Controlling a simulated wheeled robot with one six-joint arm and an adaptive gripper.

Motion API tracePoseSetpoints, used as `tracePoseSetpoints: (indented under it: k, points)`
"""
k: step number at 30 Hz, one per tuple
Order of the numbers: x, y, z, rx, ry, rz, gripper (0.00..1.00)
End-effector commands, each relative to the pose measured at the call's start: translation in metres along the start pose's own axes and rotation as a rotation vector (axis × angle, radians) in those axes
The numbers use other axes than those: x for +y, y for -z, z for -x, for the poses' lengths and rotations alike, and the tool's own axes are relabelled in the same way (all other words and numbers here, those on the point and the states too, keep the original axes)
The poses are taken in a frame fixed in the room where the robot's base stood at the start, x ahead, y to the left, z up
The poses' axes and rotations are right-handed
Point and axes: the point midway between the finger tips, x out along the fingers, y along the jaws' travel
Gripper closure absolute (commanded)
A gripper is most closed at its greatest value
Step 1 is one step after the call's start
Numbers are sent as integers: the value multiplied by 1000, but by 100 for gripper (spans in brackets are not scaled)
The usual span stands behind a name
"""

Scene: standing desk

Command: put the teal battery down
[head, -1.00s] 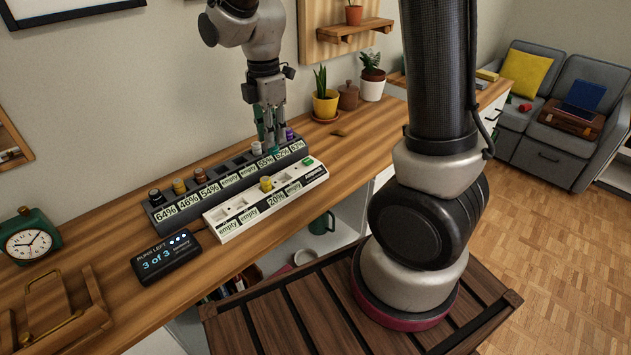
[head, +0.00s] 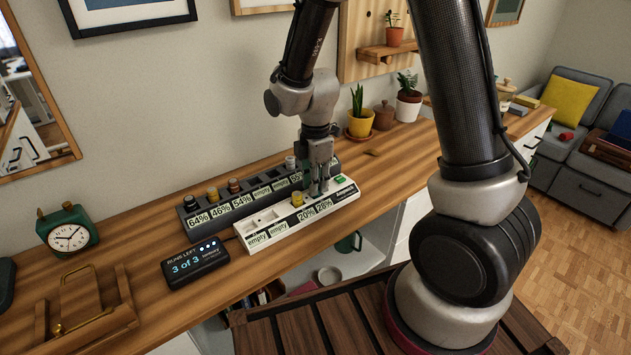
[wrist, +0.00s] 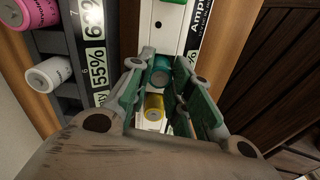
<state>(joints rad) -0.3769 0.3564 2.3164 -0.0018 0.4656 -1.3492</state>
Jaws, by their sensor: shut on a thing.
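My gripper (head: 320,190) is shut on the teal battery (wrist: 161,68), seen between the fingers in the wrist view. In the head view the fingers hide the battery. It stands at the white charger (head: 262,219), at the slot just right of the yellow battery (head: 297,199). The label below that slot seems to read 28%. The yellow battery also shows in the wrist view (wrist: 154,104), close to the fingers. How deep the teal battery sits is hidden.
The dark grey charger (head: 263,179) stands behind, holding several batteries, including a white one (wrist: 48,74) and a pink one (wrist: 36,12). A "3 of 3" display (head: 194,261) and a clock (head: 69,231) are at left. Two white charger slots at left are empty.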

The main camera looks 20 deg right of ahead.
Motion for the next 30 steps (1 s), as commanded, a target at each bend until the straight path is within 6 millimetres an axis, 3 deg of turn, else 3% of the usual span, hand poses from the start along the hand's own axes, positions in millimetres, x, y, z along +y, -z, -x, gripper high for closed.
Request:
tracePoseSetpoints:
  k: [5, 6, 9, 20, 23, 30]
  points:
    - [0, 0, -3, 0, 1, 0, 100]
    - [0, 0, -3, 0, 1, 0, 74]
    - [0, 0, -3, 0, 1, 0, 58]
    - [0, 0, 2, 0, -1, 0, 58]
    - [1, 0, 14, 1, -4, 0, 58]
    - [1, 0, 68, 1, -5, 0, 58]
